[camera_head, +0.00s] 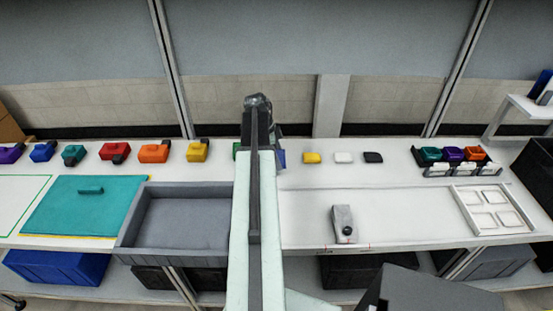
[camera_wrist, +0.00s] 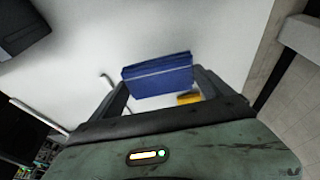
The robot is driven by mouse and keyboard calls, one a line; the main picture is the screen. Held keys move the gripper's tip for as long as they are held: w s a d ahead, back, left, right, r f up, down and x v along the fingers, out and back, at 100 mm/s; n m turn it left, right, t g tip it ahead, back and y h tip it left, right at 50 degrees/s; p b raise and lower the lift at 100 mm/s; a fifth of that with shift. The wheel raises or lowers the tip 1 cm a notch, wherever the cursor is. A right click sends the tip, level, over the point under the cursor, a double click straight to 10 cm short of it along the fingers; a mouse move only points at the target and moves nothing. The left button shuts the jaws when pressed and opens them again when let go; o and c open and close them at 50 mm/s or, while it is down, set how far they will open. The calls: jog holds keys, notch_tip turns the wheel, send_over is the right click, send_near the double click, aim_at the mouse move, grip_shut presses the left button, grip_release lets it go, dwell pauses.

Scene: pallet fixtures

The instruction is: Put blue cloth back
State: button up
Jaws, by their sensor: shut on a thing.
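The blue cloth (camera_wrist: 158,76) is a folded dark-blue block between the two fingers of my gripper (camera_wrist: 163,88) in the wrist view. My gripper is shut on it. In the head view my arm reaches straight out over the middle of the table and hides most of the cloth. Only a sliver of blue (camera_head: 282,158) shows to the right of the arm's end. From these views I cannot tell how high the cloth is above the white table.
A yellow block (camera_head: 312,158), a white one (camera_head: 343,157) and a black one (camera_head: 373,157) lie right of my arm. Several coloured blocks stand along the back left. A grey tray (camera_head: 127,229), a teal mat (camera_head: 62,212) and a small grey device (camera_head: 343,222) lie nearer the front.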

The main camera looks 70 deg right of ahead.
aim_at(278, 151)
jog(key=shift+w+d+f, duration=0.1)
jog(key=shift+w+d, duration=0.15)
jog(key=shift+d, duration=0.5)
jog(key=shift+w+d+f, duration=0.1)
jog(key=shift+w+d, duration=0.1)
jog(key=shift+d, duration=0.55)
jog(key=f+b, duration=0.2)
jog(key=b, duration=0.1)
jog(key=f+b, duration=0.1)
jog(key=f, duration=0.1)
jog(key=shift+w+d, duration=0.1)
jog(key=shift+d, duration=0.2)
jog(key=o, duration=0.9)
jog(key=shift+r, duration=0.1)
jog(key=p+v, duration=1.1)
jog(key=v, duration=0.1)
jog(key=shift+r+p, duration=0.2)
jog(key=shift+p, duration=0.2)
